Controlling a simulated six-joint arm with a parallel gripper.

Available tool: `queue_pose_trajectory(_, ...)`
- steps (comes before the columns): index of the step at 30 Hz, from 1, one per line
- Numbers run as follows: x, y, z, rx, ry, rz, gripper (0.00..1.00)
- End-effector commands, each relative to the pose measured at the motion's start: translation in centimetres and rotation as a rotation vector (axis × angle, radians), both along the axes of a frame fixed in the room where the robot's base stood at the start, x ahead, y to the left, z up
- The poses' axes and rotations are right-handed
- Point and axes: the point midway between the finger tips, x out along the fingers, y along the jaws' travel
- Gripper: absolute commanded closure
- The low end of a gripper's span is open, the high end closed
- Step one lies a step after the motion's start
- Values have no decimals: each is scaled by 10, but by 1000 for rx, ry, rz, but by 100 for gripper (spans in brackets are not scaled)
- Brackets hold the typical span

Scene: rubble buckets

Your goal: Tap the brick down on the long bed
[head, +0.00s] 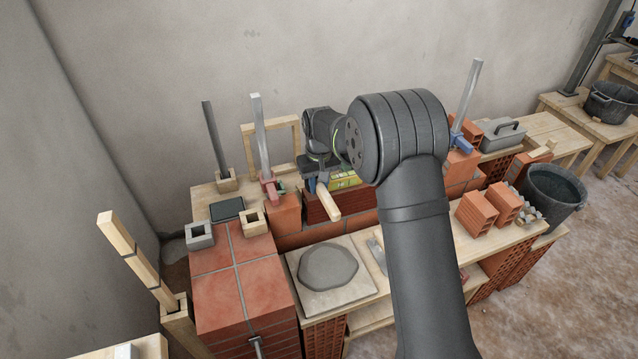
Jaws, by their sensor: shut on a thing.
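My gripper (313,170) is at the middle of the long bench, beside the low brick wall, and is shut on a tool with a pale wooden handle (328,201). The handle slants down toward the camera. The tool's head is hidden, so I cannot tell its kind. A darker red brick (316,212) sits on the long bed (318,234), a row of red bricks with grey joints. The gripper and handle are over this brick. I cannot tell whether the tool touches it. My arm covers the right part of the bed.
A yellow-green labelled thing (345,181) is behind the handle. A grey mortar slab (328,265) lies on a board in front. Loose bricks (477,213) and a black bucket (552,190) are at right.

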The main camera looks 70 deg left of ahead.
Motion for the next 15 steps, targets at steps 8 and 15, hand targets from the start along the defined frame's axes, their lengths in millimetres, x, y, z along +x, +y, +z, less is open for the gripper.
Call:
queue_pose_trajectory(8,-1,0,-23,-1,0,0,100)
queue_pose_trajectory(15,-1,0,-12,2,0,0,100)
